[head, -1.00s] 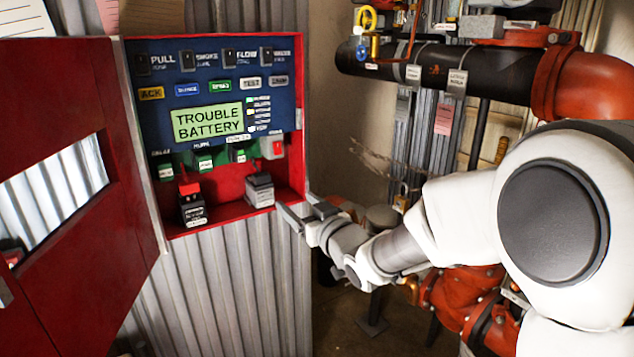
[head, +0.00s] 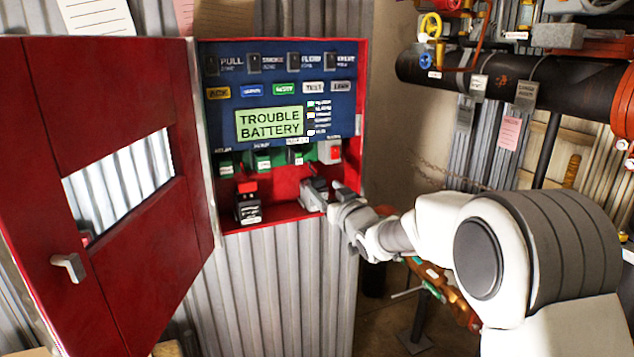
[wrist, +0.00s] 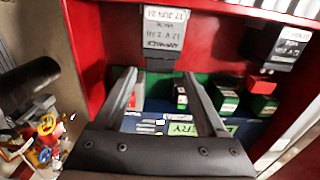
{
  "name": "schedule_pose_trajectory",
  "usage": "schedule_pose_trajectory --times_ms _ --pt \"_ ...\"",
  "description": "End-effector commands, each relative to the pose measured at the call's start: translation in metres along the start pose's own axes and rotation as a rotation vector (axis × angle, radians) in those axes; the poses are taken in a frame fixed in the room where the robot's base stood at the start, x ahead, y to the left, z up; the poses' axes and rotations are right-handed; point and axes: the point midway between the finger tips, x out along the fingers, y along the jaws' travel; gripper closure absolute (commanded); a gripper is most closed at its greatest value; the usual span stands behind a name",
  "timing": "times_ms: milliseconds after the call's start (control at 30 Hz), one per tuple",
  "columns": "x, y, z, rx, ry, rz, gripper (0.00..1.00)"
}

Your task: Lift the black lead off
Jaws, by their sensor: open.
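My gripper (head: 330,190) is open at the lower right of the red cabinet, in front of the right-hand battery. In the wrist view the two fingers (wrist: 163,78) point into the cabinet, with nothing held between them. The grey, labelled battery (wrist: 165,30) appears just beyond the fingertips, and the upside-down view shows its label. A dark piece (wrist: 160,66) at its terminal end may be the black lead; I cannot tell for sure. In the head view a finger partly hides this battery. A black battery (head: 247,210) with a red lead (head: 247,187) stands to its left.
The panel (head: 268,124) reads TROUBLE BATTERY above green terminals (head: 263,161) and a red switch (head: 329,151). The cabinet's red door (head: 110,240) hangs open at left. A black pipe (head: 500,83) and valves lie at right. The cabinet's side walls are close.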

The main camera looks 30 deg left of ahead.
Motion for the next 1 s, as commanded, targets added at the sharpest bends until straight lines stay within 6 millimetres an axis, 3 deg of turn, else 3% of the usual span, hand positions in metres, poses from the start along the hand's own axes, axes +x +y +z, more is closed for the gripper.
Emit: schedule_pose_trajectory --times_ms 200,400,867,1000 --pt "0.03 -0.001 0.001 -0.001 0.0 -0.001 0.26" --pt "0.048 0.0 0.0 -0.001 0.0 -0.001 0.26" --pt "0.056 0.0 0.0 0.0 -0.001 0.0 0.26" --pt "0.056 0.0 0.0 0.0 0.0 0.0 0.48"
